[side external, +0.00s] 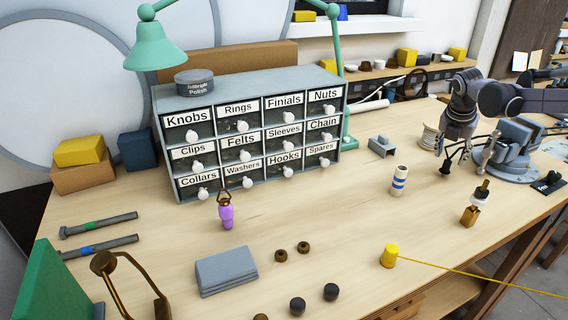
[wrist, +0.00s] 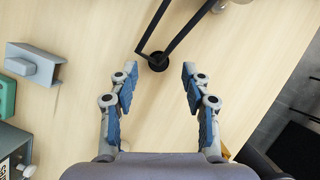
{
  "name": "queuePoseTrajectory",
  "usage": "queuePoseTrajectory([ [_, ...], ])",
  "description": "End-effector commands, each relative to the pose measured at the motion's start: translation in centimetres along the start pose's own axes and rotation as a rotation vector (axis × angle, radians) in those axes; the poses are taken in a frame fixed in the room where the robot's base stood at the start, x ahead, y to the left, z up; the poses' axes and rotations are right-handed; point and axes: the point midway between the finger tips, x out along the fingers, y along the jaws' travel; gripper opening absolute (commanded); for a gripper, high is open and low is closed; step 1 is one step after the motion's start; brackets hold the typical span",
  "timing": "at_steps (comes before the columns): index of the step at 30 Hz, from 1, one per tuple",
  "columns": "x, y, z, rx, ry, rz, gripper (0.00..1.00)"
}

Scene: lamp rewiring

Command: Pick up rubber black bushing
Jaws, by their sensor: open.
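A small round black piece (wrist: 158,61), which may be the rubber black bushing, lies on the table between my fingertips in the wrist view. Two black cord-like strands run up from it. In the side view a black piece (side external: 445,167) with a dark cord sits on the table just below my gripper (side external: 454,150). My gripper also shows in the wrist view (wrist: 161,78), with its two blue-padded fingers spread wide and nothing between them touched. It points down over the piece, and its height above the table is hard to tell.
A grey vise (side external: 512,150) stands close right of my gripper. The labelled drawer cabinet (side external: 250,92) is farther left.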

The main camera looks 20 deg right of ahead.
Motion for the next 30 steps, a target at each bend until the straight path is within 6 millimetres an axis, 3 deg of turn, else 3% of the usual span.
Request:
queuePoseTrajectory([
  [9,4.1,0.2,-0.1,0.001,-0.001,0.002,0.48],
  [19,4.7,0.1,-0.1,0.000,-0.001,0.002,0.48],
  [23,4.7,0.1,-0.1,0.000,-0.001,0.002,0.11],
  [30,4.7,0.1,-0.1,0.000,-0.001,0.002,0.07],
])
